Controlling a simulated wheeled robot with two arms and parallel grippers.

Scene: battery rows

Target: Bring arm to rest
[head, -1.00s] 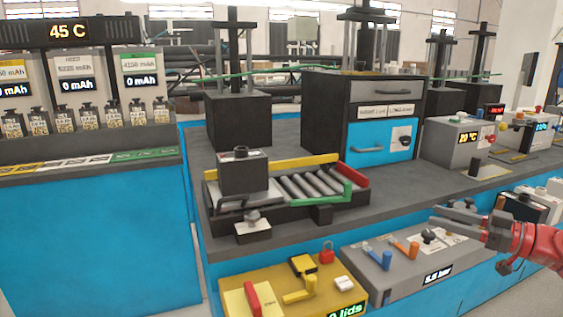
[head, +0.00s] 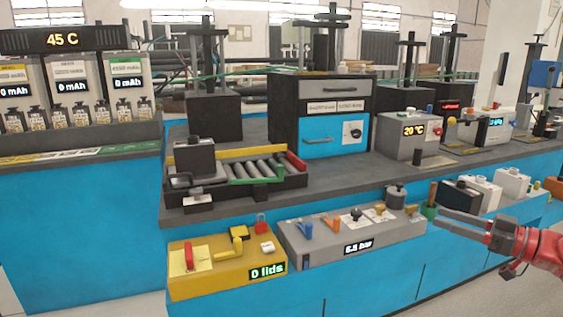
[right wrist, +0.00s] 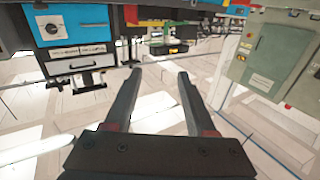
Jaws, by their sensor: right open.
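My right gripper (head: 446,220) comes in from the right edge of the head view on a red arm. Its two dark fingers point left, in front of the workbench and right of the grey valve box (head: 355,238). In the right wrist view its fingers (right wrist: 160,88) are spread apart with nothing between them. My left gripper does not show in either view.
A yellow box (head: 225,268) reading "0 lids" sits left of the valve box. A roller conveyor (head: 238,180), a blue-fronted drawer unit (head: 322,125) and a 20 °C box (head: 412,137) stand on the bench. A battery rack (head: 75,85) is at the left. Floor is free at lower right.

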